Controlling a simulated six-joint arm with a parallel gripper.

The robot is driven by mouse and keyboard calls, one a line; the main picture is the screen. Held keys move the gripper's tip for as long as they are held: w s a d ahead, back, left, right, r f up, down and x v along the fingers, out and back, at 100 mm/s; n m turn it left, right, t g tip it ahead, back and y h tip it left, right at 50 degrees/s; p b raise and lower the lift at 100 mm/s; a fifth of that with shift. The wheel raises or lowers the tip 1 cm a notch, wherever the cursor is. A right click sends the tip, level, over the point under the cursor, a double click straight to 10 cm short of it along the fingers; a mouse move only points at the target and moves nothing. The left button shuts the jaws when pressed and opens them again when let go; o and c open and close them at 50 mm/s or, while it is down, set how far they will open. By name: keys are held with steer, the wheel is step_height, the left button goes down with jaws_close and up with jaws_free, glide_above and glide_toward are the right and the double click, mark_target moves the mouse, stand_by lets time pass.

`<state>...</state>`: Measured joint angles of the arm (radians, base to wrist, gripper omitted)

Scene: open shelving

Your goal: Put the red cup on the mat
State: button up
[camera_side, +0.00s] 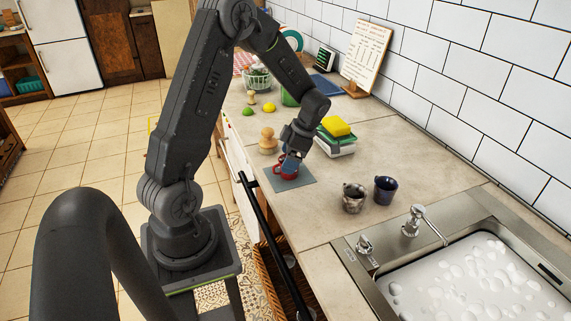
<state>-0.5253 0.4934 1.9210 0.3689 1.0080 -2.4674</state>
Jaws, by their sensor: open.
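The red cup (283,172) stands upright on the grey-blue mat (303,181) near the counter's front edge. My gripper (289,164) is right at the cup's top, and its jaws are open. The jaws hide part of the cup's rim, and I cannot tell whether they touch it. The mat's bare part shows to the right of and in front of the cup.
A marbled cup (354,198) and a dark blue cup (385,190) stand right of the mat. A wooden piece (268,141) stands behind it. A foamy sink (470,280) is at right.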

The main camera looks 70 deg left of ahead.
steer(key=w+d+r+m+t, duration=0.1)
steer(key=d+r+m, duration=0.25)
steer(key=r, duration=0.35)
steer(key=w+d+r+m+t, duration=0.1)
steer(key=d+r+m, duration=0.25)
steer(key=r, duration=0.25)
steer(key=s+d+r+m+t+h, duration=0.1)
steer(key=s+d+r+m+t, duration=0.2)
steer(key=m, duration=0.9)
steer(key=s+d+r+m+t, duration=0.3)
steer(key=s+d+m, duration=0.6)
steer(key=d+m, duration=0.3)
steer(key=shift+d+r+m+t+h, duration=0.2)
steer(key=shift+d+m+t+h, duration=0.15)
steer(key=shift+d+t, duration=0.45)
